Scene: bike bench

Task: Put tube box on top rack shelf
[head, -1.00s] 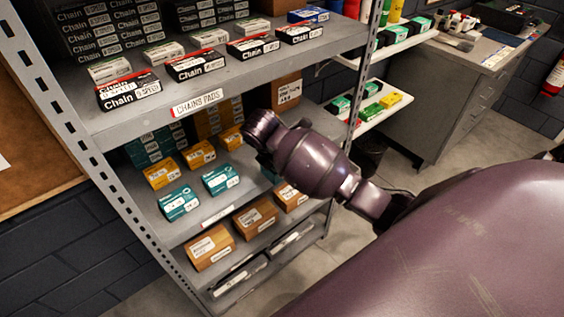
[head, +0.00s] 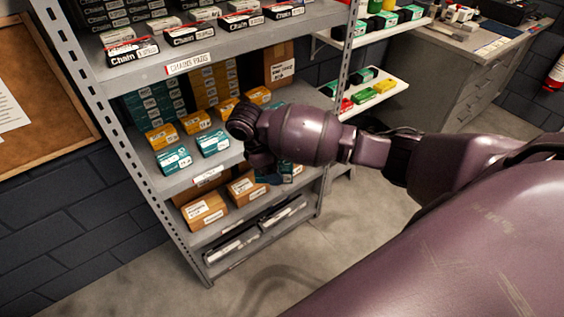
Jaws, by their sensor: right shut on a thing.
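My right gripper (head: 262,168) is at the front of the rack's middle shelf, mostly hidden behind my own wrist. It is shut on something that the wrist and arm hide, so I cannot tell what. Teal boxes (head: 174,159) and yellow boxes (head: 195,122) stand in rows on the middle shelf, left of the gripper. I cannot read which of them are tube boxes. Bits of teal show beside and below the gripper. The top shelf in view (head: 232,45), labelled "CHAINS PADS", carries chain boxes (head: 131,52). My left gripper is not in view.
Brown boxes (head: 205,210) stand on the shelf below. The perforated rack upright (head: 135,150) bounds the left side. A side shelf (head: 372,97) with small green, red and yellow boxes and a grey cabinet (head: 455,75) are to the right. The floor in front is clear.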

